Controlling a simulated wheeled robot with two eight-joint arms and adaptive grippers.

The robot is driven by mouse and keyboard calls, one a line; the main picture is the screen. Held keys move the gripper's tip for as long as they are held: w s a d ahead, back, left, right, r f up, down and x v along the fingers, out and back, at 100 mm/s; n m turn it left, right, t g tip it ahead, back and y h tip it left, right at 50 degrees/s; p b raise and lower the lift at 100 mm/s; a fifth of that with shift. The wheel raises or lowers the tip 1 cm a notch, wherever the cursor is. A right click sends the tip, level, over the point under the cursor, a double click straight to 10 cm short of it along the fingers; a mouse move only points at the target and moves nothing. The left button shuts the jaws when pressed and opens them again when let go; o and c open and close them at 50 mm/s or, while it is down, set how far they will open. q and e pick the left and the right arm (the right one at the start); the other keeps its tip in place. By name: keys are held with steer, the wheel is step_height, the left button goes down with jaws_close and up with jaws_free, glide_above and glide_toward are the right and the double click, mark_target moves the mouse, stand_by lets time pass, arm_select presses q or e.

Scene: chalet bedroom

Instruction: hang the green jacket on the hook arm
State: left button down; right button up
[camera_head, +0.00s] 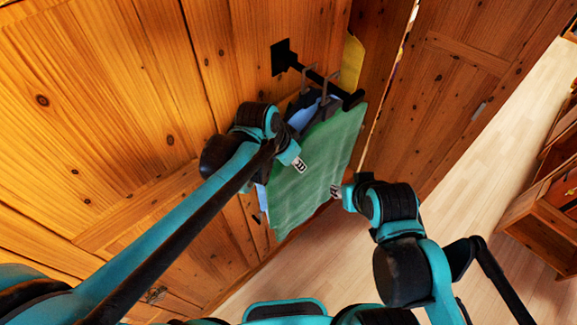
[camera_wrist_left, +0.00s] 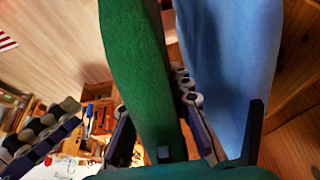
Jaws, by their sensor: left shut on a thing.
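The green jacket (camera_head: 325,150) hangs flat and nearly upright below the outer end of the black hook arm (camera_head: 318,78), which juts from the wooden wall. Grey hanger hooks show at the arm; I cannot tell whether the jacket's own hook sits over it. My left gripper (camera_head: 299,164) is at the jacket's left part. In the left wrist view the green cloth (camera_wrist_left: 138,65) runs down between its fingers, which are shut on it. My right gripper (camera_head: 336,191) is at the jacket's right edge; whether its fingers are open or shut is unclear.
A blue garment (camera_head: 302,115) hangs just behind the jacket and shows close beside it in the left wrist view (camera_wrist_left: 228,65). A wooden door (camera_head: 470,80) stands right. The floor (camera_head: 450,190) at right is clear, with wooden furniture beyond.

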arm_select(q)
steer(key=shift+b+x, duration=1.05)
steer(key=shift+x, duration=0.3)
steer(key=shift+w+d+r, duration=0.1)
steer(key=shift+d, duration=0.05)
